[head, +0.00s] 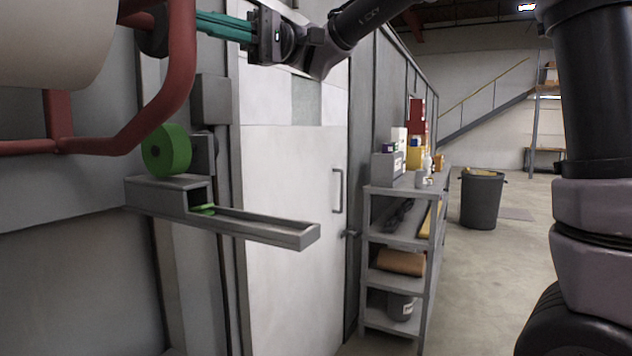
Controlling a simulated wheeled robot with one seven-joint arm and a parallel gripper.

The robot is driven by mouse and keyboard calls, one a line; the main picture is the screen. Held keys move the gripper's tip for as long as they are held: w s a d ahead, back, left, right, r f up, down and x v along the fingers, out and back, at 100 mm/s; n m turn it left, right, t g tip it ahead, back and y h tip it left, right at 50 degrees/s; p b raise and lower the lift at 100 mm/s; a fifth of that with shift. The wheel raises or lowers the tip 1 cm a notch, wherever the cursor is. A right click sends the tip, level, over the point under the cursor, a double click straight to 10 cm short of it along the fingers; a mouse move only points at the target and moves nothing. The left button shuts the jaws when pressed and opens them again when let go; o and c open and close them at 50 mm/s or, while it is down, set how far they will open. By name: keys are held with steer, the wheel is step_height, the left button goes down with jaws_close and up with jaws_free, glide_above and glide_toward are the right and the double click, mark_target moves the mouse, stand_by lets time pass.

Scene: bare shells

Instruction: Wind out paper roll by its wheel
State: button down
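A large beige roll (50,40), which looks like the paper roll, fills the upper left corner and is cut off by the picture's edge. A red tube frame (180,75) runs around its right side and below it. A dark round part (152,42), perhaps the wheel, sits between the roll and the frame, partly hidden by the red tube. My gripper (200,23) has teal fingers and points left at the frame's upper right. Its tips are close to or behind the red tube; I cannot tell whether they touch anything or how far apart they are.
A grey wall dispenser (255,229) with a green roll (166,149) juts out below my gripper. A white door (290,190) is behind it. A grey shelf (400,186) with boxes and a dark bin (482,200) stand right. The floor beyond is open.

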steer(key=shift+a+f, duration=0.15)
steer(key=shift+f, duration=0.85)
steer(key=shift+w+f, duration=0.1)
steer(key=shift+f, duration=0.1)
steer(key=shift+w+a+v, duration=0.1)
steer(key=shift+v, duration=0.9)
steer(key=shift+w+a+v, duration=0.1)
steer(key=shift+v, duration=0.9)
steer(key=shift+w+a+v, duration=0.1)
steer(key=shift+a+v, duration=0.05)
steer(key=shift+v, duration=0.8)
steer(key=shift+f, duration=0.1)
step_height(320, 180, up, 5)
steer(key=d+x, duration=0.1)
steer(key=x, duration=0.5)
steer(key=shift+s, duration=0.35)
steer(key=shift+w+a+f, duration=0.1)
steer(key=shift+a+f, duration=0.05)
steer(key=shift+f, duration=0.05)
